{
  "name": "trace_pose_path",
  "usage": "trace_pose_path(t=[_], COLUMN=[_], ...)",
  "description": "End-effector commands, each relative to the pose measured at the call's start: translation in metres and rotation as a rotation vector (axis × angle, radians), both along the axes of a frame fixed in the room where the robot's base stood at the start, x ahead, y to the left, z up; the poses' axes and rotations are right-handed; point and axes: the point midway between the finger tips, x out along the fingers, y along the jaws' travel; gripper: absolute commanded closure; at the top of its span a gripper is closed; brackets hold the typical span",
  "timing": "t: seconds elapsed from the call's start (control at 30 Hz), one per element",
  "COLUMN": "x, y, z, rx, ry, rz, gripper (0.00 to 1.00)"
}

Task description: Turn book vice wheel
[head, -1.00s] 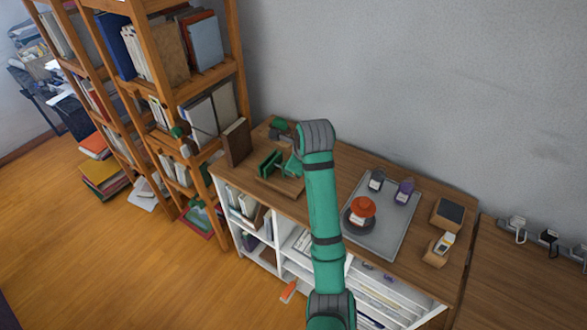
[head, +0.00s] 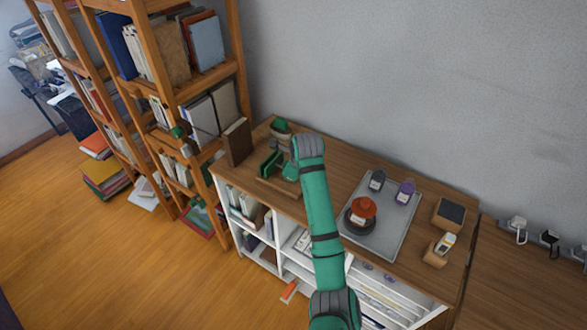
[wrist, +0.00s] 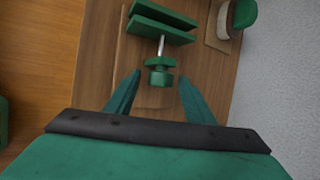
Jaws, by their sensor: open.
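The green book vice (head: 267,164) stands on a wooden base on the cabinet top. In the wrist view its two green plates (wrist: 160,22) show at the top, with a metal screw (wrist: 161,46) running down to the small green wheel (wrist: 160,76). My gripper (wrist: 159,78) is open, with one finger on each side of the wheel's lower end. Gaps show between the fingers and the wheel. In the head view my wrist hides most of the gripper, and the wheel is hard to make out there.
A brown book (head: 237,142) stands left of the vice beside the wooden shelf (head: 238,80). A green-topped object (head: 281,127) sits behind the vice.

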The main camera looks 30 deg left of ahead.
Motion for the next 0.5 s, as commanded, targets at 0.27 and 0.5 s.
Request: trace_pose_path(t=[0.27, 0.5], x=[0.0005, 0.0004], y=[0.0005, 0.0004], z=[-0.0012, -0.0012], rx=[0.0, 0.0], ry=[0.0, 0.001], rz=[0.0, 0.0], gripper=[0.51, 0.93])
